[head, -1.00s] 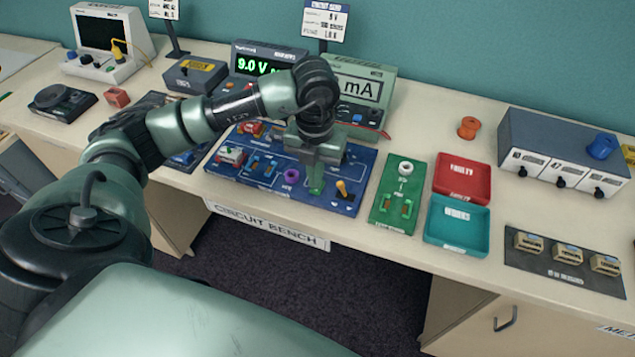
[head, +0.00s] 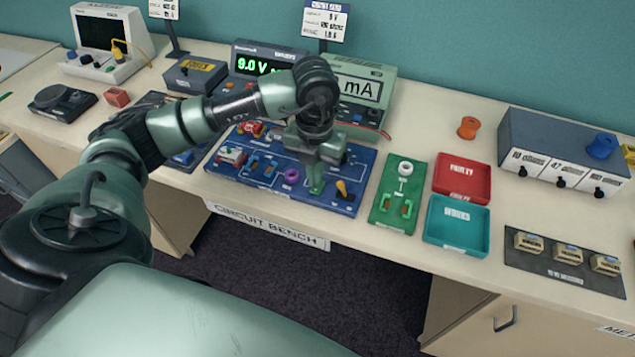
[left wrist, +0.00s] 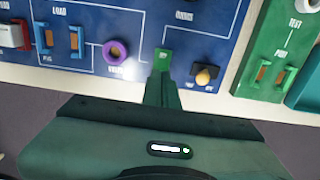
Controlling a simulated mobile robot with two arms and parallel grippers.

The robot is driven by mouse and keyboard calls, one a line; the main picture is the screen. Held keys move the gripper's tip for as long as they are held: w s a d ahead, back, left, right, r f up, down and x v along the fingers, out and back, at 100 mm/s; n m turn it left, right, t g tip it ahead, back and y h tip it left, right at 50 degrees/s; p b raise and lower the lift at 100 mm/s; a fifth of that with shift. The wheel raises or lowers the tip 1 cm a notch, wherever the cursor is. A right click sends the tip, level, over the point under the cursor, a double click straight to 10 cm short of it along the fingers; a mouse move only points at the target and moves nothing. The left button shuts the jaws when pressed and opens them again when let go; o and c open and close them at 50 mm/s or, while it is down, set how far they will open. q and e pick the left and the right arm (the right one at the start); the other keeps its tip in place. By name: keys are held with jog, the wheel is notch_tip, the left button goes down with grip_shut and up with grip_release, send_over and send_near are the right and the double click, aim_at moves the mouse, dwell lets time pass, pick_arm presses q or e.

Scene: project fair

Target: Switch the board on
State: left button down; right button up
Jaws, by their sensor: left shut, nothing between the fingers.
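The blue circuit board (head: 225,176) lies flat on the bench. Its switch (head: 342,188), a small orange-tipped lever on a dark base, is near the board's front right corner. In the head view the lever leans to the left. The left wrist view shows the switch (left wrist: 205,74) too, with small labels I cannot read surely. My left gripper (head: 316,186) is shut and empty, pointing down over the board just left of the switch. In the left wrist view its fingertips (left wrist: 163,60) show apart from the lever. My right gripper is not in view.
A purple ring (head: 291,176) sits on the board left of my gripper. A green test board (head: 385,215), a red tray (head: 484,202) and a teal tray (head: 432,236) lie to the right. The meter (head: 385,72) and power supply (head: 303,52) stand behind.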

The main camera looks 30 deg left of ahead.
pick_arm(q)
jog(key=shift+f+b, duration=0.9)
jog(key=shift+f, duration=0.15)
dwell(0.5)
jog(key=shift+r, duration=0.1)
jog(key=shift+r+p, duration=0.55)
jog(key=shift+r, duration=0.1)
jog(key=shift+r+p, duration=1.75)
jog(key=shift+r, duration=1.1)
jog(key=shift+f, duration=0.1)
